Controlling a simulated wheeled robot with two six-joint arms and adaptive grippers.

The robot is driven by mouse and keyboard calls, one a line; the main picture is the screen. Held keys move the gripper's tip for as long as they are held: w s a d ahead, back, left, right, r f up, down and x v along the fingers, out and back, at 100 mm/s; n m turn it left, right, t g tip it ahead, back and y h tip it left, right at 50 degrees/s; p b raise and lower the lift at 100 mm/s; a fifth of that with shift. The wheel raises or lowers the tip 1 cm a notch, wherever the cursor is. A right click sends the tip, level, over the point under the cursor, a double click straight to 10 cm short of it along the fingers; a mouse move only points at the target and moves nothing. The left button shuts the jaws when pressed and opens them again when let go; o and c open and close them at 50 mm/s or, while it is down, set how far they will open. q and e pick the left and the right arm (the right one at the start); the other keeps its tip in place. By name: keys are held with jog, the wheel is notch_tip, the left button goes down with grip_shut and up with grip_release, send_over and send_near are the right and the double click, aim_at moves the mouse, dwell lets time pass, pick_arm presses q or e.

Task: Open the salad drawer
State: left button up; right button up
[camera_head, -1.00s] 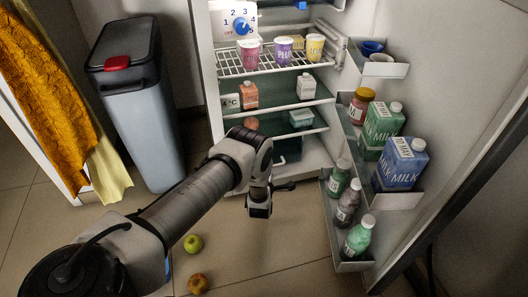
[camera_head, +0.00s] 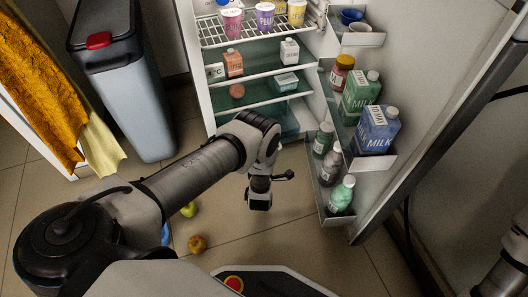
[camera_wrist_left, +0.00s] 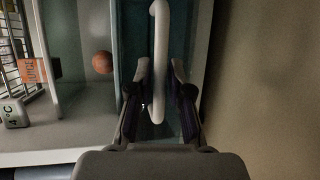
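The salad drawer (camera_wrist_left: 135,30) is a teal, see-through box low in the open fridge. In the head view its front (camera_head: 287,122) is partly hidden by my left arm. Its white bar handle (camera_wrist_left: 159,30) shows in the left wrist view. My left gripper (camera_wrist_left: 160,70) has one finger on each side of this handle, with small gaps visible; the fingers look open around it. In the head view the left fingers cannot be made out. The drawer looks shut. My right gripper is out of view; only part of the right arm shows at the right edge.
The open fridge door (camera_head: 425,130) stands to the right, carrying bottles (camera_head: 341,195) and milk cartons (camera_head: 377,130). A grey bin (camera_head: 120,90) stands left. A green apple (camera_head: 189,209) and a reddish apple (camera_head: 196,244) lie on the floor. Floor before the fridge is mostly clear.

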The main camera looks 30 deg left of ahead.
pick_arm(q)
jog(key=v, duration=1.2)
dwell(0.3)
